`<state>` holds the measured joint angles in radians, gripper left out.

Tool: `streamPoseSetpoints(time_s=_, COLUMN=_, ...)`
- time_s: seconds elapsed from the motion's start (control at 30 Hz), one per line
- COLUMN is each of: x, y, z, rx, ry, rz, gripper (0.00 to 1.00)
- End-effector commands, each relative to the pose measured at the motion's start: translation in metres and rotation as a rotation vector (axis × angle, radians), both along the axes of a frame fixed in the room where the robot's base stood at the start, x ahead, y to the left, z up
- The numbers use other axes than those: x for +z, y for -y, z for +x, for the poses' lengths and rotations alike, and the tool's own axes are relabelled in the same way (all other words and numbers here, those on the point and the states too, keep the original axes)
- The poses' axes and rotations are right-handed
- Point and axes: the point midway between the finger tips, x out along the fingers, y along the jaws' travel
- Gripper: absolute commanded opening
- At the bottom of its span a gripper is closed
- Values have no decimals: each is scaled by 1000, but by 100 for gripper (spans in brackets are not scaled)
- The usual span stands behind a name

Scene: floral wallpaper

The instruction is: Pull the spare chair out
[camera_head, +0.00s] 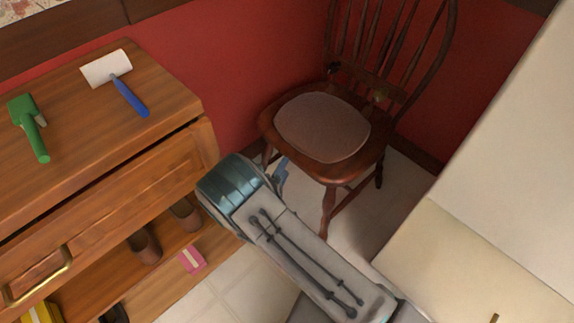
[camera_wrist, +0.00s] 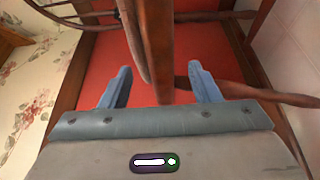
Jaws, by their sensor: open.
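The spare chair (camera_head: 365,150) is dark brown wood with a spindle back and a grey-brown seat pad (camera_head: 322,127). It stands upright in the corner against the red wall. My gripper (camera_head: 281,172) is at the seat's front left edge in the head view, with only part of a blue finger showing. In the wrist view my gripper (camera_wrist: 161,72) is open, its two blue fingers on either side of the seat edge (camera_wrist: 157,45). Gaps show between fingers and wood, so it is not clamped. The front left leg is partly hidden by my arm in the head view.
A wooden cabinet (camera_head: 165,105) stands left, bearing a green tool (camera_head: 30,125) and a blue-handled roller (camera_head: 115,80). A cream furniture piece (camera_head: 470,245) stands close right. Narrow tiled floor (camera_head: 235,290) lies between.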

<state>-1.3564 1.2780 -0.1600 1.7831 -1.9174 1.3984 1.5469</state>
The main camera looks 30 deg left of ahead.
Motion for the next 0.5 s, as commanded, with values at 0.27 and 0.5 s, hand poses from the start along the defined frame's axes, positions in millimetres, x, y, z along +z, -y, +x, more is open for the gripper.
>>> streamPoseSetpoints(time_s=0.27, x=0, y=-3, z=31, rx=0, ry=0, rz=-1, gripper=56)
streamPoseSetpoints(time_s=0.5, x=0, y=-4, z=35, rx=0, ry=0, rz=-1, gripper=56)
